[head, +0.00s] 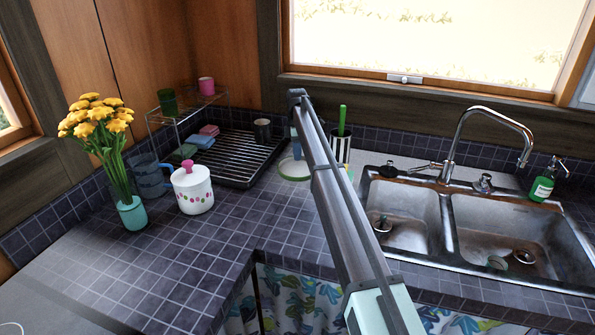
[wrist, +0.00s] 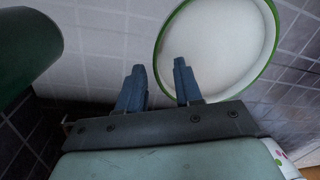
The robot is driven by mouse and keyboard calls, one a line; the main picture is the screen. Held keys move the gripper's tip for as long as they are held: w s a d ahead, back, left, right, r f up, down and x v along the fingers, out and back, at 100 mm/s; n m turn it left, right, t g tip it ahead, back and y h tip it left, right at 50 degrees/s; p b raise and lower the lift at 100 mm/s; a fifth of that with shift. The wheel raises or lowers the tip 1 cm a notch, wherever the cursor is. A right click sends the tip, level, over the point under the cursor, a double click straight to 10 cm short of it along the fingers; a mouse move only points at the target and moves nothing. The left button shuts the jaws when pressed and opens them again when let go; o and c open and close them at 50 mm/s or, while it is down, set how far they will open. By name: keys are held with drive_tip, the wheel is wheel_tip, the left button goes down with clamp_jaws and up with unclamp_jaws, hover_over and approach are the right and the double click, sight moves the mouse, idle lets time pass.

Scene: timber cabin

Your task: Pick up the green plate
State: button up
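The green plate (wrist: 222,45) has a white face and a thin green rim. In the wrist view it fills the upper right, and its top edge is cut off. In the head view part of the plate (head: 291,169) shows on the counter just right of the dish rack, partly hidden by my arm. My gripper (wrist: 159,70) is open with nothing between its fingers. Its right fingertip overlaps the plate's lower left part in the wrist view; I cannot tell whether they touch. In the head view my arm mostly hides the gripper.
A dark dish rack (head: 235,158) stands left of the plate. A striped utensil holder (head: 341,146) and the sink (head: 447,225) are to the right. A lidded white pot (head: 192,190) and flower vase (head: 131,213) stand left. A dark green object (wrist: 28,45) is close at the wrist view's left.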

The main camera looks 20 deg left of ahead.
drive_tip(key=shift+s+f, duration=0.1)
drive_tip(key=shift+f, duration=0.4)
clamp_jaws()
